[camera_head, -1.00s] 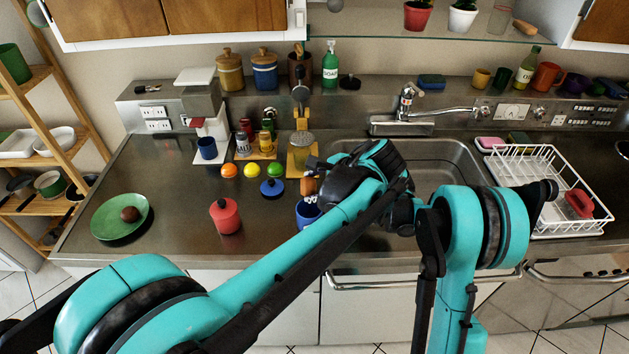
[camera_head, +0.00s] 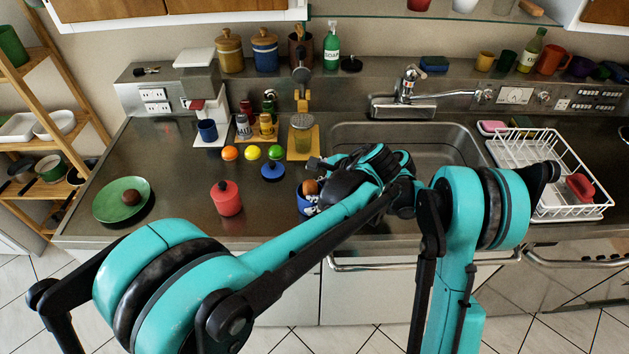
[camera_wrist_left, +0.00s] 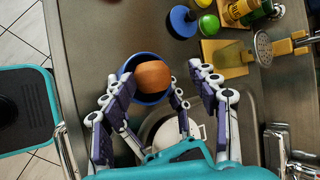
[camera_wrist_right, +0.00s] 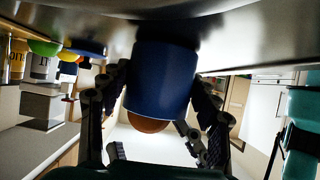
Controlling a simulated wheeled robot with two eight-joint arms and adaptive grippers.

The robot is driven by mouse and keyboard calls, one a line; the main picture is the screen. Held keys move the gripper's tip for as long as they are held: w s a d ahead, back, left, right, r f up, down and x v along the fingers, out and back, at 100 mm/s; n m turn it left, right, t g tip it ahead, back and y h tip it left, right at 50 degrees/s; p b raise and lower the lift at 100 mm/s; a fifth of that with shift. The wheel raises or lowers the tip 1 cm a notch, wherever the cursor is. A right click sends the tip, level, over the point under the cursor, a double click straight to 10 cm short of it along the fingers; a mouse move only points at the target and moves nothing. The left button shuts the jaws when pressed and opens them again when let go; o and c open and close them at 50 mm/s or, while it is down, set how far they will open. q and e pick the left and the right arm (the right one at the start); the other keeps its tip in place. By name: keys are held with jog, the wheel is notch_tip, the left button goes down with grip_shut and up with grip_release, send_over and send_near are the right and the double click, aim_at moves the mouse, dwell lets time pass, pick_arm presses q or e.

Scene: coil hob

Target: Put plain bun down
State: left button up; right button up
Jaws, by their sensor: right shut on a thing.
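A light-brown bun (camera_head: 310,187) sits in the mouth of a blue cup (camera_head: 302,202) on the counter's front, partly hidden by my arms. In the left wrist view the bun (camera_wrist_left: 153,76) shows inside the blue rim (camera_wrist_left: 150,98). My left gripper (camera_wrist_left: 163,73) is open, its fingers spread on either side of the cup and bun. In the right wrist view, which is upside down, my right gripper (camera_wrist_right: 162,95) is shut on the blue cup (camera_wrist_right: 162,78); the bun (camera_wrist_right: 147,124) pokes out of its mouth.
A green plate (camera_head: 104,202) with a darker brown ball (camera_head: 131,197) is at left. A red pot (camera_head: 226,199), a blue lid (camera_head: 272,171) and several coloured balls (camera_head: 252,153) stand left of the cup. The sink (camera_head: 440,150) and white dish rack (camera_head: 545,165) are at right.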

dwell(0.7)
pick_arm(q)
notch_tip(320, 180, up, 7)
dwell(0.4)
pick_arm(e)
jog(key=o, duration=1)
jog(key=shift+c, duration=0.2)
